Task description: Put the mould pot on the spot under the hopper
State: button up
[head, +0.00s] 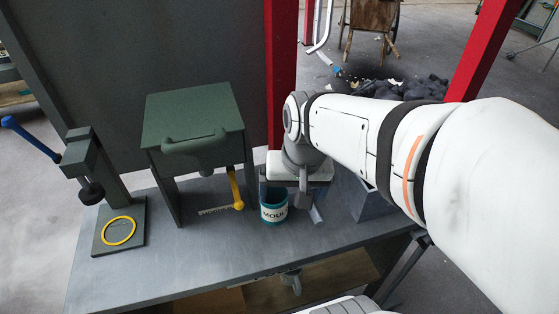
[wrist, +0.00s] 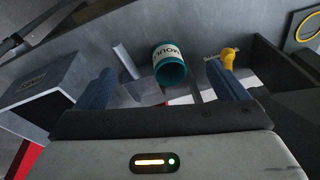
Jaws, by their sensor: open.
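The mould pot (head: 273,212) is a teal cup with a white label, standing on the grey bench right of the hopper (head: 193,125). The hopper is a dark green box on legs with a yellow lever (head: 236,188). The spot under it is mostly hidden; a pale hatched strip (head: 214,210) shows at its front. My gripper (head: 289,190) is open above and beside the pot. In the wrist view the pot (wrist: 170,69) appears between the two blue-grey fingers (wrist: 166,78), with its open mouth toward the camera and gaps on both sides.
Left of the hopper stands a press with a blue handle (head: 30,137) and a yellow ring (head: 119,231) on its base. A grey block-like box (wrist: 38,92) is right of the pot on the bench, with a small light bar (head: 316,214) nearer. Bare bench (head: 180,255) lies in front.

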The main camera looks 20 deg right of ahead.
aim_at(218, 211)
jog(key=z, duration=1.8)
jog(key=k, duration=2.15)
jog(key=u, duration=1.1)
jog(key=i, duration=1)
